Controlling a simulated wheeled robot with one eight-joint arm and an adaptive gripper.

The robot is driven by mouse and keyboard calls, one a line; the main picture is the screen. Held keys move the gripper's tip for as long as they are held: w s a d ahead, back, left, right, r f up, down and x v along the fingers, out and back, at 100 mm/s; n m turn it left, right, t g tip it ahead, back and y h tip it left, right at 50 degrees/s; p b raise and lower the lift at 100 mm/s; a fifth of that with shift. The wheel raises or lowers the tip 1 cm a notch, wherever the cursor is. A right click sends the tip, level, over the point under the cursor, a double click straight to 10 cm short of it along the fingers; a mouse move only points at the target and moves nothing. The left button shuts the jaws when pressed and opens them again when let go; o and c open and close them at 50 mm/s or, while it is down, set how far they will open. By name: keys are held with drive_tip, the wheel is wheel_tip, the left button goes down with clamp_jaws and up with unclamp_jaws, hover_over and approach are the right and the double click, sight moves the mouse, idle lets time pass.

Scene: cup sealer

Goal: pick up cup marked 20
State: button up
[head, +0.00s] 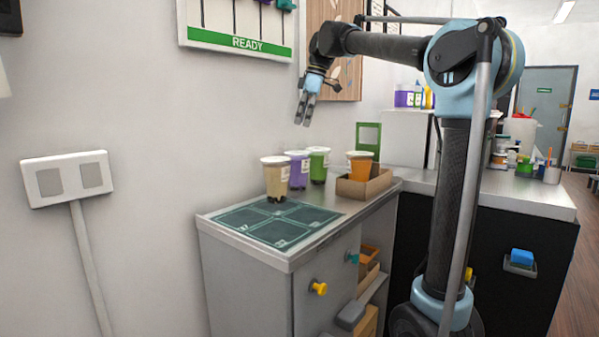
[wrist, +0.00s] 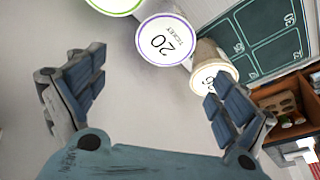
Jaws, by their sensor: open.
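The cup marked 20 has a white lid with a purple rim (wrist: 165,41) in the wrist view. In the head view it is the purple cup (head: 298,171), upright at the back of the counter between the beige cup (head: 275,180) and the green cup (head: 318,167). My gripper (head: 306,110) is open and empty, above the cups and apart from them. In the wrist view the fingers of my gripper (wrist: 155,95) are spread, with the 20 lid beyond them near the top middle. The beige cup's lid (wrist: 208,73) is partly hidden by the right finger.
An orange cup (head: 359,166) stands in a cardboard box (head: 377,186) to the right. A green stand (head: 368,138) is behind it. A dark green mat (head: 275,222) with marked squares lies empty at the front. The wall (head: 140,110) is close on the left.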

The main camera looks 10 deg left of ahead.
sight(298, 152)
drive_tip(key=x, duration=0.6)
drive_tip(key=d+x, duration=0.1)
drive_tip(key=x, duration=0.3)
drive_tip(key=shift+w+f, duration=0.15)
drive_tip(key=shift+f, duration=0.1)
drive_tip(key=shift+s+x, duration=0.2)
drive_tip(key=shift+x, duration=1.2)
drive_tip(key=shift+s+x, duration=0.15)
drive_tip(key=shift+x, duration=1.2)
drive_tip(key=shift+d, duration=0.15)
drive_tip(key=c, duration=1.5)
